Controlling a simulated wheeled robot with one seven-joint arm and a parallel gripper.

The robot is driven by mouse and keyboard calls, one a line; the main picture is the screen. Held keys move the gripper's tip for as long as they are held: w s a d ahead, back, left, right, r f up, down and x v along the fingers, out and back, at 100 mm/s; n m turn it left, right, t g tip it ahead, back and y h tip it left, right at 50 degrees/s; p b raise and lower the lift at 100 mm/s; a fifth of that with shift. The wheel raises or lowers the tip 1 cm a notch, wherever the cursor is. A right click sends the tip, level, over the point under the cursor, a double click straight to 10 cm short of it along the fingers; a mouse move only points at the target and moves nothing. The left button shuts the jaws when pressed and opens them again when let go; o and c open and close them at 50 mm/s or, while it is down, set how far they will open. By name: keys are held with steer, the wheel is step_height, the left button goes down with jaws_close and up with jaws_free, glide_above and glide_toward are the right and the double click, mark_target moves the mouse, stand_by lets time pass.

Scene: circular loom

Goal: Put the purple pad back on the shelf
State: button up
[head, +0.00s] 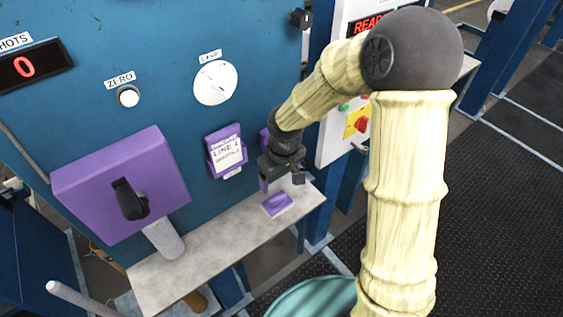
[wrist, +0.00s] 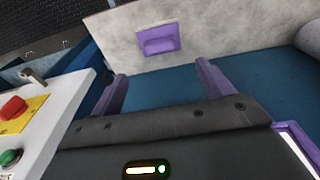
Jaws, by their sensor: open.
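The purple pad (head: 277,204) lies flat on the grey shelf (head: 205,245), near the shelf's right end. In the wrist view the pad (wrist: 158,40) shows as a purple square with a recessed middle, on the pale shelf surface (wrist: 235,32). My gripper (head: 281,181) is above and just behind the pad, close to the blue panel. Its two purple fingers are spread apart, and the wrist view shows the gap between the fingertips (wrist: 160,72) empty. The pad is beyond the fingertips, apart from them. Nothing is held.
A large purple box with a black handle (head: 120,185) and a grey cylinder (head: 163,239) are at the shelf's left. A purple label holder (head: 227,150) hangs on the blue panel (head: 180,110). A white control box (wrist: 30,120) with red and green buttons is close on the right.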

step_height(320, 180, up, 7)
steer(key=shift+s+d+f, duration=0.15)
steer(key=shift+s+d, duration=0.05)
steer(key=shift+s, duration=0.15)
stand_by(1.5)
